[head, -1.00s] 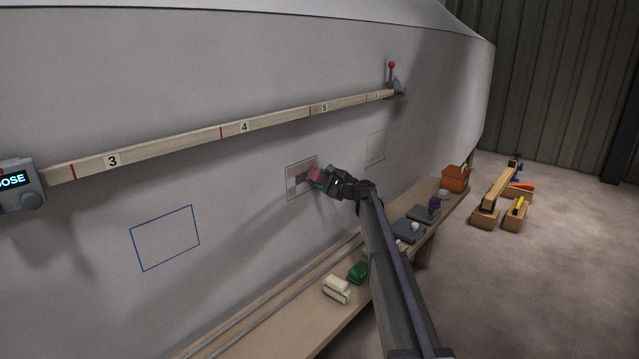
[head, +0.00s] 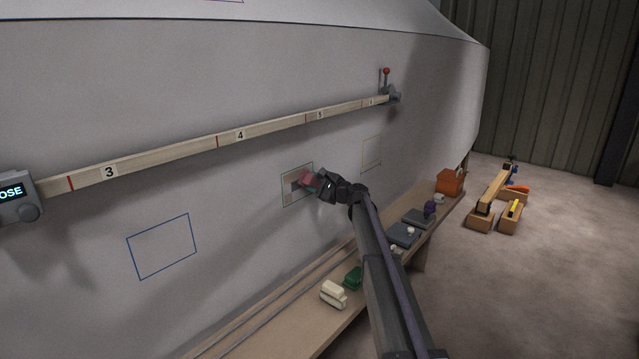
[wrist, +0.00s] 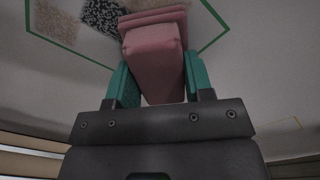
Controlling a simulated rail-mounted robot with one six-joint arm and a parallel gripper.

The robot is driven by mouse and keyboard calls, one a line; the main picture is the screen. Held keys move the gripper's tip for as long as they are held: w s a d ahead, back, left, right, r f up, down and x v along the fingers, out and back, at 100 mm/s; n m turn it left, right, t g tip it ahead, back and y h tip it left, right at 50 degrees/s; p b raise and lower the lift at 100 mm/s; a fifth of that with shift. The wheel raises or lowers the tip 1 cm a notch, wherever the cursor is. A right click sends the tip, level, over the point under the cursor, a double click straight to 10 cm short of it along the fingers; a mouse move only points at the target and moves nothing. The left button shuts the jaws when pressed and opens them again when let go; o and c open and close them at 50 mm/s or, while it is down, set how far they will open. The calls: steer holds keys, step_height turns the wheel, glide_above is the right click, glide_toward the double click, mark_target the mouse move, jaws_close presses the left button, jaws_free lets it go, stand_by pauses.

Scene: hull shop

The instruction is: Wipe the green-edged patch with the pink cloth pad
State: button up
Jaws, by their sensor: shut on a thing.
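The pink cloth pad (head: 308,180) is in my gripper (head: 318,181) at the hull wall. In the wrist view the pad (wrist: 155,62) sits between the two green fingers of my gripper (wrist: 155,80), which are shut on its block. The green-edged patch (head: 285,187) is on the wall behind the pad, which covers part of it. In the wrist view the patch's green edge (wrist: 214,42) runs around the pad, with a tan speckled area and a black-and-white speckled area beside it. I cannot tell whether the pad touches the wall.
A blue-edged patch (head: 163,246) lies to the left on the wall, a yellowish-edged one (head: 372,153) to the right. A numbered wooden rail (head: 270,130) runs above. The bench (head: 290,325) below holds a white block (head: 333,294), a green block (head: 353,278) and an orange bin (head: 450,181).

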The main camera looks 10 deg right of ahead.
mark_target(297, 180)
steer(key=shift+s+a+r, duration=0.1)
steer(key=shift+s+a, duration=1.05)
steer(key=shift+a, duration=0.4)
steer(key=shift+s+a+f, duration=0.1)
steer(key=shift+s+a, duration=1.1)
steer(key=shift+a, duration=0.3)
steer(key=shift+s+a+r, duration=0.1)
steer(key=shift+s+a, duration=1.05)
steer(key=shift+a, duration=0.4)
steer(key=shift+r+p, duration=0.95)
steer(key=shift+p, duration=0.1)
steer(key=shift+w+d+f, duration=0.15)
steer(key=shift+w+d, duration=0.75)
steer(key=shift+d, duration=0.25)
steer(key=shift+w+d, duration=1.2)
steer(key=shift+d, duration=0.25)
steer(key=shift+w+d, duration=0.75)
steer(key=shift+d, duration=0.3)
steer(key=shift+w+d, duration=0.8)
steer(key=shift+d, duration=0.2)
steer(key=shift+w+d, duration=0.75)
steer(key=shift+d, duration=0.3)
steer(key=o, duration=0.3)
steer(key=c, duration=0.3)
steer(key=shift+s+d, duration=0.35)
steer(key=shift+s, duration=0.15)
